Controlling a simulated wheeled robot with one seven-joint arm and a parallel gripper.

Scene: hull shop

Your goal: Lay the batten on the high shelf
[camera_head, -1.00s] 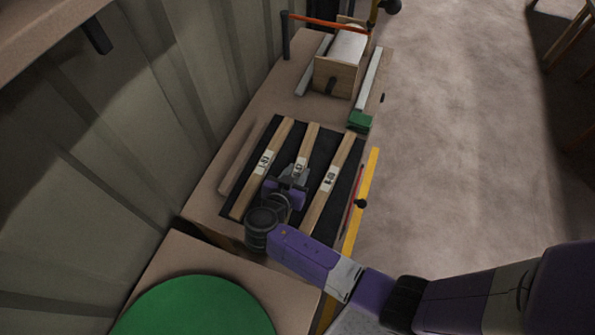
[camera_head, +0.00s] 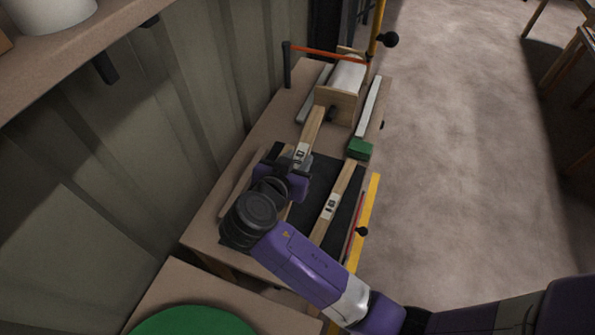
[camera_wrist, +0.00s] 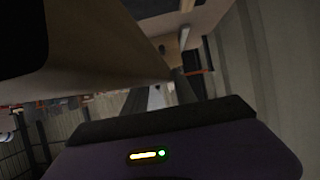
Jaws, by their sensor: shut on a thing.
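My gripper (camera_head: 292,168) is shut on a pale wooden batten (camera_head: 313,128) with a white label, holding it above the dark mat (camera_head: 318,180). The batten's far end points toward the wooden box with the white roll. Another labelled batten (camera_head: 341,190) lies on the mat to the right. A third, seen earlier on the left, is mostly hidden behind my gripper and the held batten. The high shelf (camera_head: 70,52) juts from the wall at the upper left, well apart from my gripper. In the wrist view a broad brown surface fills the upper left; I cannot tell what it is.
A white pot (camera_head: 50,12) stands on the shelf, with a dark bracket (camera_head: 105,68) below. The wooden box (camera_head: 334,103) with the roll, a green block (camera_head: 360,149) and a red bar (camera_head: 325,52) are at the bench's far end. A green disc (camera_head: 195,322) lies nearer. Open floor is right.

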